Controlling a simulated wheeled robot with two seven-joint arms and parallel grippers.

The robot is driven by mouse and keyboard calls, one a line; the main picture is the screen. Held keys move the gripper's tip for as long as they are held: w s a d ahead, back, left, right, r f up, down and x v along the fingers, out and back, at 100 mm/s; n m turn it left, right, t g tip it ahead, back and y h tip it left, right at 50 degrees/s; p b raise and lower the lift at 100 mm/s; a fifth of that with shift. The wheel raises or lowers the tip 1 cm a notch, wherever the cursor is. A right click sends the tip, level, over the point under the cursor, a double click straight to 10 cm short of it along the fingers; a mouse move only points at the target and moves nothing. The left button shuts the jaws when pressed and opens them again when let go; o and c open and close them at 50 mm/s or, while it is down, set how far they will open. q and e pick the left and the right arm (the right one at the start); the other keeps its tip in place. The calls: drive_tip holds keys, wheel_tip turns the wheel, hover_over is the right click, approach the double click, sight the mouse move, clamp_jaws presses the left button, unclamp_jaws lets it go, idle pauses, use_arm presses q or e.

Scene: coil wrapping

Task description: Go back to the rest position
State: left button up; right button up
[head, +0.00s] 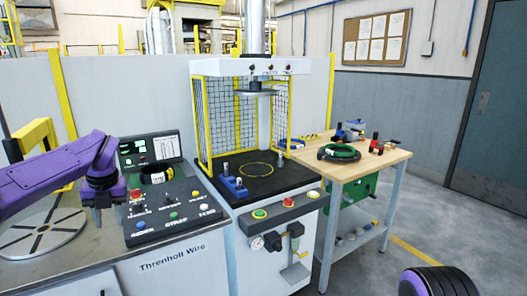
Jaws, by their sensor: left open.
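My left gripper (107,212) is at the end of the purple arm that comes in from the left. It points down beside the left edge of the control console (180,228), above the steel table (75,268). It is open, and I see nothing held between its fingers. A purple, ribbed part of my right arm (437,284) shows at the bottom right corner. The right gripper is outside the picture.
A slotted round turntable (35,236) lies left, below my arm. A press with yellow mesh guards (238,115) stands in the middle. Floor right of the bench is clear.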

use_arm(q)
drive_tip(key=d+f+m+t+y, duration=0.2)
drive_tip(key=f+m+t+y, duration=0.15)
drive_tip(key=f+m, duration=0.55)
drive_tip(key=d+f+m+t+y, duration=0.2)
drive_tip(key=f+m+y, duration=0.2)
drive_tip(key=f+m, duration=0.45)
drive_tip(key=s+d+f+m+t+h, duration=0.1)
drive_tip(key=s+d+f+m, duration=0.25)
drive_tip(key=s+f, duration=0.2)
drive_tip(key=s+d+f+m+t+h, duration=0.1)
drive_tip(key=s+d+f+m+h, duration=0.1)
drive_tip(key=s+f+m, duration=0.35)
drive_tip(key=s+f+m+g+h, duration=0.1)
drive_tip(key=s+f+m, duration=0.3)
drive_tip(key=s, duration=1)
drive_tip(key=s+f+m+g+h, duration=0.2)
drive_tip(key=s+f+m+g, duration=0.2)
drive_tip(key=s+f, duration=0.5)
drive_tip(key=s, duration=0.5)
drive_tip(key=shift+w, duration=0.1)
